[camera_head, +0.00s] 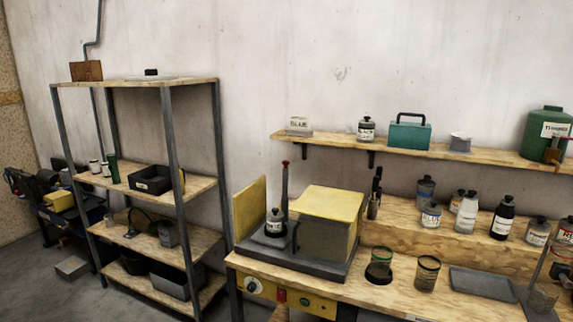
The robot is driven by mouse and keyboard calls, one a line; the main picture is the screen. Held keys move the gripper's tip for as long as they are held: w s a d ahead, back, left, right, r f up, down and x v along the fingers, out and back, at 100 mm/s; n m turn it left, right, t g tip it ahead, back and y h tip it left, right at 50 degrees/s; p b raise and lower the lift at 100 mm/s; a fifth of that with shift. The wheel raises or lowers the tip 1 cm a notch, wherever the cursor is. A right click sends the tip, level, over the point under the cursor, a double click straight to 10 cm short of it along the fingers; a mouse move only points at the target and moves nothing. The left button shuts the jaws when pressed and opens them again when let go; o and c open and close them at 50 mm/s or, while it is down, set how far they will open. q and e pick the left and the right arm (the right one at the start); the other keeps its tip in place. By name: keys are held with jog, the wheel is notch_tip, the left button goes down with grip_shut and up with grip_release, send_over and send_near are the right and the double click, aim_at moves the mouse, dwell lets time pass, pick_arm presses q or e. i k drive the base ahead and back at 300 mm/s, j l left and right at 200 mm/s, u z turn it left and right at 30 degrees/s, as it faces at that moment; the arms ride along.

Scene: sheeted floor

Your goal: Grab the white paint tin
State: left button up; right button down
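I cannot make out which container is the white paint tin, as most labels are too small to read. A white bottle with a dark cap (467,212) stands on the raised bench ledge at the right. Beside it is a squat jar with a white label (431,215). Another white-labelled jar (275,223) stands on the grey machine base at the centre. On the wall shelf are a pale block-like item marked BLUE (298,126) and a jar (366,130) whose label seems to read BLACK. Neither of my grippers is in view.
The workbench (400,292) carries a yellow-lidded machine (330,203), two glass-like cups (427,273) and a grey tray (483,283). A teal box (410,135) and green can (545,127) stand on the wall shelf (330,139). A metal rack (170,150) stands left; floor lies below.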

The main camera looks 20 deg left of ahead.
aim_at(273, 226)
jog(key=z, duration=0.35)
jog(key=j+z, duration=0.3)
jog(key=j, duration=0.15)
jog(key=j+z, duration=0.35)
jog(key=k+j, duration=0.1)
jog(key=j, duration=0.3)
jog(key=j+z, duration=0.1)
jog(key=j, duration=0.35)
jog(key=k+j, duration=0.15)
jog(key=j, duration=0.25)
jog(key=k+j+z, duration=0.15)
jog(key=j, duration=0.65)
jog(key=k+z, duration=0.05)
